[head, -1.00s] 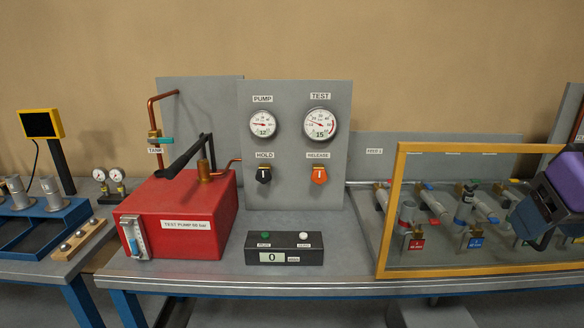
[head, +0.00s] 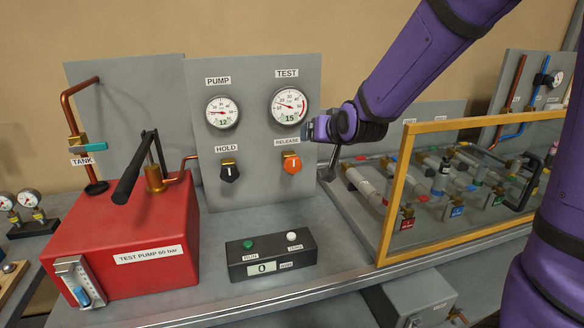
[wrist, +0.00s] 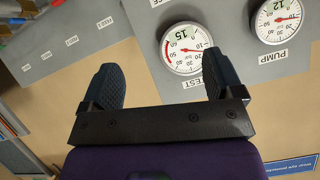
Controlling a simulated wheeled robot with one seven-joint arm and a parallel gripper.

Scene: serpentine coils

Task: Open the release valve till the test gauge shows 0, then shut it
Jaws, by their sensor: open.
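The orange release valve knob (head: 292,163) is on the grey panel under the test gauge (head: 290,106), its white mark near vertical. The test gauge reads 15 and also shows upside down in the wrist view (wrist: 185,48). The pump gauge (head: 222,112) reads 12 and shows in the wrist view too (wrist: 278,20). My gripper (wrist: 160,78) is open and empty. In the head view it is at the panel's right edge, right of the test gauge and above and right of the release knob. The release knob does not show in the wrist view.
The black hold knob (head: 229,171) is left of the release knob. A red test pump (head: 125,235) with a black lever stands left. A dark box (head: 271,256) reading 0 lies in front. A yellow-framed clear guard (head: 390,215) stands right.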

